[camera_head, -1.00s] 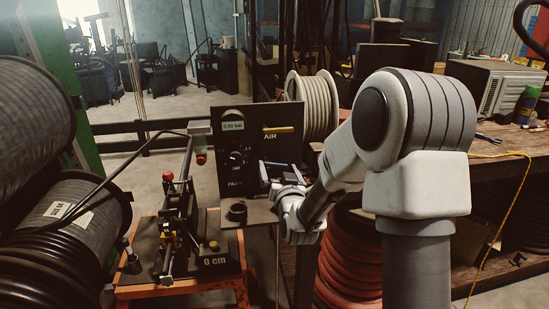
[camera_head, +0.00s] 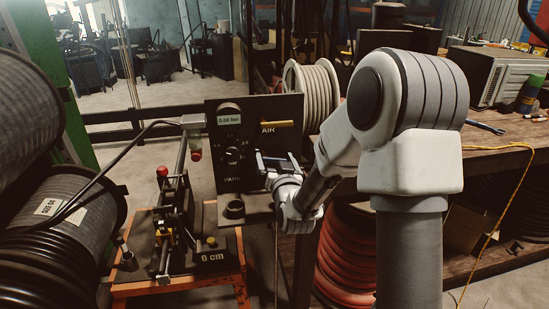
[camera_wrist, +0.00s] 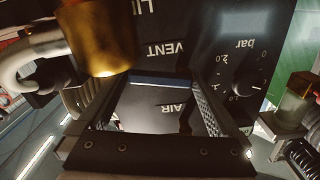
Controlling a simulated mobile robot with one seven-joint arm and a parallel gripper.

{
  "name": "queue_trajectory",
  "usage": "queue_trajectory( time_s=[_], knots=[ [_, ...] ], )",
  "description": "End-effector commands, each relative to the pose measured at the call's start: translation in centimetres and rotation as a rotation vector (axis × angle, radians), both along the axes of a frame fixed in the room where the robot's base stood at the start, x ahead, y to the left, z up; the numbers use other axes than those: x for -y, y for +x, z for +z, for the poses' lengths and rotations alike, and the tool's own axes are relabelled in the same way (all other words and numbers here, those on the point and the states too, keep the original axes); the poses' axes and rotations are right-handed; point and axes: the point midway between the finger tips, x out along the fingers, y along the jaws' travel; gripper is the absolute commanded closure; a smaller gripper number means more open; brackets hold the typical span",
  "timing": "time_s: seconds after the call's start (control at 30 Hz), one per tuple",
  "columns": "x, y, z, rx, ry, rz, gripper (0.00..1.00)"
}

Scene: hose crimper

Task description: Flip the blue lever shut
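The blue lever shows in the wrist view as a thin blue bar (camera_wrist: 162,81) crossing the gap near my fingertips, in front of the dark panel (camera_wrist: 215,30). My gripper (camera_wrist: 160,95) has its two fingers wide apart, one on each side of the gap. I cannot tell whether either touches the bar. In the head view my gripper (camera_head: 276,160) is at the lower right of the black panel (camera_head: 228,112), below the AIR label. The blue lever is dark and mostly lost among the fingers there.
A yellow bar (camera_head: 277,124) sits on the panel above my gripper. A brass cylinder (camera_wrist: 97,38) is close beside my left finger in the wrist view. A workbench (camera_head: 500,150) is at the right.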

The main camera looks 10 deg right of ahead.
Motion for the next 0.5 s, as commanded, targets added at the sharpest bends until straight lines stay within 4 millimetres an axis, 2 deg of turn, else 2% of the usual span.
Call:
queue_trajectory(
  time_s=[0.03, 0.33, 0.5],
  knots=[
    [0.00, 0.00, 0.00, 0.000, 0.000, 0.000, 0.11],
    [0.08, 0.00, -0.01, 0.000, 0.000, -0.002, 0.65],
    [0.07, 0.03, -0.18, 0.002, -0.034, -0.001, 0.65]
  ],
)
